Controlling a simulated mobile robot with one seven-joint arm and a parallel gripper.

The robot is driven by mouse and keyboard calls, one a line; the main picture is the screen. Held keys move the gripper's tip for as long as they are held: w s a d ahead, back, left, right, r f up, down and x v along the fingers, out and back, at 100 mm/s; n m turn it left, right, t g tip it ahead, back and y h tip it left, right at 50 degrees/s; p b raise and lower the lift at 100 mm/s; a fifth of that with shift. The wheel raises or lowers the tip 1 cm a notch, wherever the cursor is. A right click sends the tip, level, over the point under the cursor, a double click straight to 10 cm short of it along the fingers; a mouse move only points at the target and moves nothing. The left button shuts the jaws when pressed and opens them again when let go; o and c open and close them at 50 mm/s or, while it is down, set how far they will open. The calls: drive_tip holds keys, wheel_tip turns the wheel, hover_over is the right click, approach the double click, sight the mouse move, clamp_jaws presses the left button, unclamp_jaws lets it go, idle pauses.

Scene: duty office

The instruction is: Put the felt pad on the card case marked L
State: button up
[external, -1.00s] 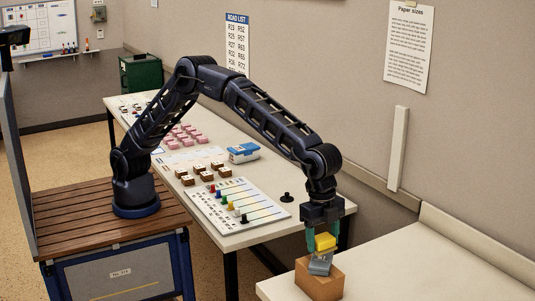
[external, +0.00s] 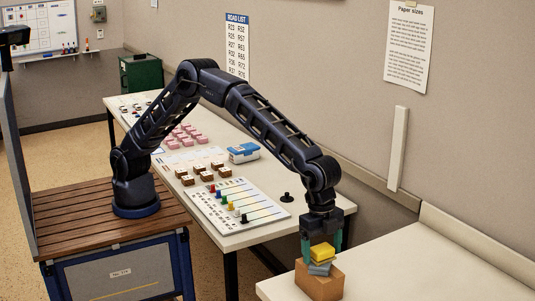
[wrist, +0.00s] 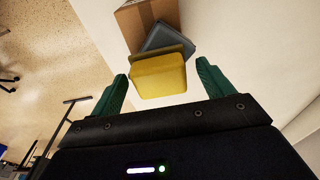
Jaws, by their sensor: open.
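A yellow block (external: 321,252) sits on a flat grey-blue piece (external: 320,269), which lies on top of a brown box (external: 318,285) on the near white table. I cannot tell which of these is the felt pad or the card case, and no letter L is legible. My gripper (external: 322,246) points down over the stack. In the wrist view my gripper (wrist: 162,70) is open, with green fingers on either side of the yellow block (wrist: 160,78) and gaps beside it. The grey-blue piece (wrist: 166,37) and the brown box (wrist: 140,18) show beyond it, the piece turned relative to the box.
The near white table (external: 420,265) is otherwise clear to the right. The long table behind holds a board with coloured pegs (external: 235,205), brown blocks (external: 202,172), pink blocks (external: 186,136), a blue-and-white box (external: 243,152) and a black knob-like piece (external: 287,197).

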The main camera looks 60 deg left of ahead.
wheel_tip(320, 180, up, 12)
drive_tip(key=a, duration=0.1)
drive_tip(key=shift+a+r, duration=0.15)
drive_tip(key=shift+a, duration=0.15)
